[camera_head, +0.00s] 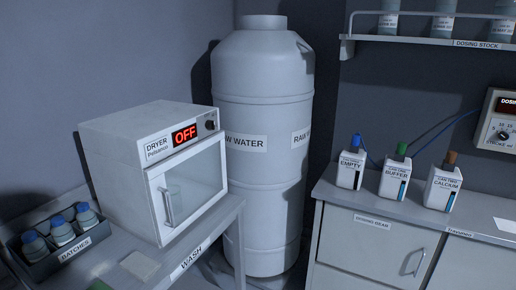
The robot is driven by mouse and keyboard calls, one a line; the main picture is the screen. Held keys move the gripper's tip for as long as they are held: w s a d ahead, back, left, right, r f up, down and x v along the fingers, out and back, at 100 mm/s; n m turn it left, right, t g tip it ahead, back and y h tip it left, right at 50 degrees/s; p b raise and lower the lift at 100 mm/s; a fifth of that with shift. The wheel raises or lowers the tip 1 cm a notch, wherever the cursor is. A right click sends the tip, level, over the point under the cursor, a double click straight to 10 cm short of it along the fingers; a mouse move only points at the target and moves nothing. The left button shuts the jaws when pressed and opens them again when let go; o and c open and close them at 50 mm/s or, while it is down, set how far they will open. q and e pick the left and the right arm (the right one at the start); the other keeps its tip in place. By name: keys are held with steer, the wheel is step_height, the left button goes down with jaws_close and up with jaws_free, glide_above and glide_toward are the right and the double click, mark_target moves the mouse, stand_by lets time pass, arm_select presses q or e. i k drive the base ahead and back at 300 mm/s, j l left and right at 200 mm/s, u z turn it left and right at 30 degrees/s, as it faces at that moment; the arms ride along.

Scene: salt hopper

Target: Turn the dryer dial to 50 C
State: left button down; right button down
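The dryer (150,165) is a white box on the table at the left, with a label reading DRYER. Its display (185,135) reads OFF in red. The dark dial (210,125) is small and sits just right of the display, at the top right of the front face. Its pointer is too small to read. The glass door (190,190) below looks shut, with a pale upright handle (168,207) on its left side. Neither of my grippers shows in the head view.
A rack (62,252) of several blue-capped bottles stands left of the dryer. A large white RAW WATER tank (262,100) stands behind, to its right. On the right counter (335,192) are cartridges labelled EMPTY (350,170), BUFFER (395,178) and CALCIUM (441,187).

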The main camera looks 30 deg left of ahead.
mark_target(210, 124)
steer(key=u, duration=1.65)
